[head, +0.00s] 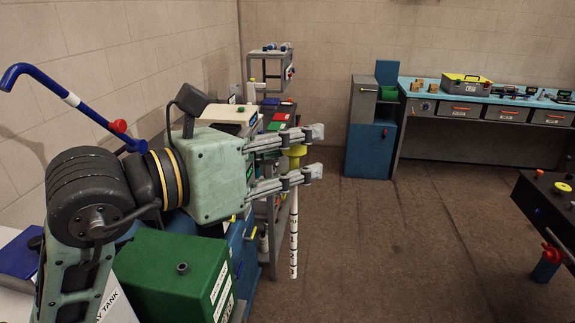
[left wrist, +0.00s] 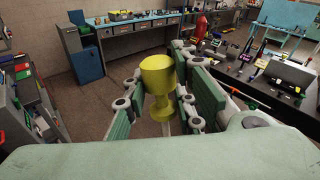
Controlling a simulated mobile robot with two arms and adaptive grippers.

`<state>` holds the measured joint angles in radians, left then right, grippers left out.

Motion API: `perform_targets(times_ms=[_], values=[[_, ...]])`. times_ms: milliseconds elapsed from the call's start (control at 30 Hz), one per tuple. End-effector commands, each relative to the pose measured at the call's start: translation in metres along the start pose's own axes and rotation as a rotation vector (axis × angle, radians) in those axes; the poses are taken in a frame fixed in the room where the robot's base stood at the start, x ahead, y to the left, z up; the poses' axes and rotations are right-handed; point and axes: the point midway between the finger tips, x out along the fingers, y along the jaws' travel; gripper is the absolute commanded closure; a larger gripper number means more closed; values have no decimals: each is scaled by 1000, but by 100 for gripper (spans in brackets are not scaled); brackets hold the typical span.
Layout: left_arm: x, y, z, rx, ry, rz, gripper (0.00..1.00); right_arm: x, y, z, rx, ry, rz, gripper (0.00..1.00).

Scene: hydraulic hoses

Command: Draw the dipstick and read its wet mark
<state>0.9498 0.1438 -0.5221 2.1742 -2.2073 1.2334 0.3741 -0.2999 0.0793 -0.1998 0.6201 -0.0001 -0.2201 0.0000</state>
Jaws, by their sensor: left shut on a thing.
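The dipstick has a yellow handle (head: 296,152) and a pale rod (head: 293,235) with dark bands. My left gripper (head: 314,152) is shut on the handle, and the rod hangs nearly upright below it. The rod's lower end shows clear above the floor, to the right of the green tank (head: 165,270). In the left wrist view the yellow handle (left wrist: 157,82) stands between the finger pads, and the rod is mostly hidden. I cannot make out a wet mark on the rod at this size. My right gripper is not in view.
A blue bent pipe (head: 75,103) with a red knob rises at the left. A shelf cart (head: 277,115) stands behind my gripper. A workbench (head: 470,100) with a toolbox (head: 465,84) is at the back. A dark table (head: 545,205) is at right. The middle floor is clear.

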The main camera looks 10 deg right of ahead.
Motion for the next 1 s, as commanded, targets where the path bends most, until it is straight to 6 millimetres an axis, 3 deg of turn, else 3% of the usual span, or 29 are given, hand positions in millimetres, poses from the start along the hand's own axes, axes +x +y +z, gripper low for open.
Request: perform_targets(times_ms=[567, 1000], values=[[-30, -2, 63, 45, 169, 262, 100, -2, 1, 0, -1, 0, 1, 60], [-83, -3, 124, 31, 161, 564, 100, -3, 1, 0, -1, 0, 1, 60]])
